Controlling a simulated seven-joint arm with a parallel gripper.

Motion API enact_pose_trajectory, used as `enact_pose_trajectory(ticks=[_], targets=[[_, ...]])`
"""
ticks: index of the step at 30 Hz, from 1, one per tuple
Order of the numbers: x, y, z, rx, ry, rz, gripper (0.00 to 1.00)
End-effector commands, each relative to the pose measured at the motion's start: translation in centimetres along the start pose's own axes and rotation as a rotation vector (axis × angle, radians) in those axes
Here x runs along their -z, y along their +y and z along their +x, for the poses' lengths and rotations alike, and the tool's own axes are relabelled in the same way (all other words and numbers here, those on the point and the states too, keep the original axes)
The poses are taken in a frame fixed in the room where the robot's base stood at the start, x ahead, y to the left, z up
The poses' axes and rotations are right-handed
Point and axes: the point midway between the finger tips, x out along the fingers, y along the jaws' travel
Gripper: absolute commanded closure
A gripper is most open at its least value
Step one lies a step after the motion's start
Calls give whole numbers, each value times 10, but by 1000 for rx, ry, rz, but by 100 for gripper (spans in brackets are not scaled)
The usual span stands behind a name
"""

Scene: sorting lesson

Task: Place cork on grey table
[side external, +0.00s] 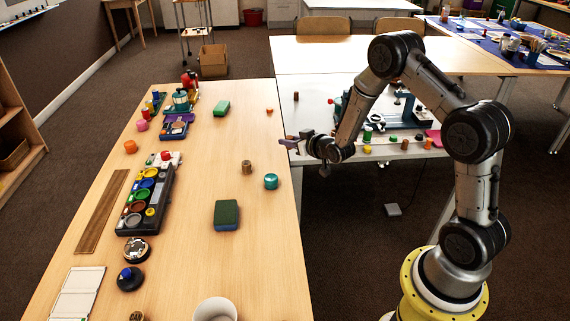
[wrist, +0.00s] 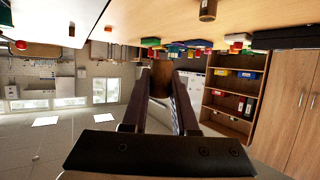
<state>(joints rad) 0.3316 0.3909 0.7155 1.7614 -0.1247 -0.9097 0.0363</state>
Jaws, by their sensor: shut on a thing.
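A brown cork-like cylinder (side external: 246,167) stands on the wooden table left of my gripper. A similar small brown cylinder (side external: 296,96) stands on the grey table (side external: 312,92), near its left edge. My gripper (side external: 287,143) is low over the gap between the wooden table and the grey table. A brown cylinder (wrist: 207,10) shows at the top of that tilted view, apart from the fingers.
The wooden table (side external: 200,250) carries a teal jar (side external: 271,181), a green sponge-like block (side external: 227,214), a green block (side external: 222,108) and a dark tray of coloured pots (side external: 148,198). Several small coloured things and a blue-green apparatus (side external: 400,112) crowd the grey table's middle and front.

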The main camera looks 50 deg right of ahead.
Motion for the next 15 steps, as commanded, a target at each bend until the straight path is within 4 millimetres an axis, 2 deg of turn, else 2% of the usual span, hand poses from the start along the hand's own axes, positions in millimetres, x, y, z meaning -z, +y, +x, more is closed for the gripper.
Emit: enact_pose_trajectory(ticks=[1, 5, 9, 12, 15], targets=[[-6, -17, -6, 28, -5, -11, 100], [-28, -63, -31, 96, -10, -40, 100], [-58, -107, -74, 168, -9, -69, 100], [-77, -126, -106, 204, -8, -85, 100], [-91, -133, -133, 223, -8, -93, 100]])
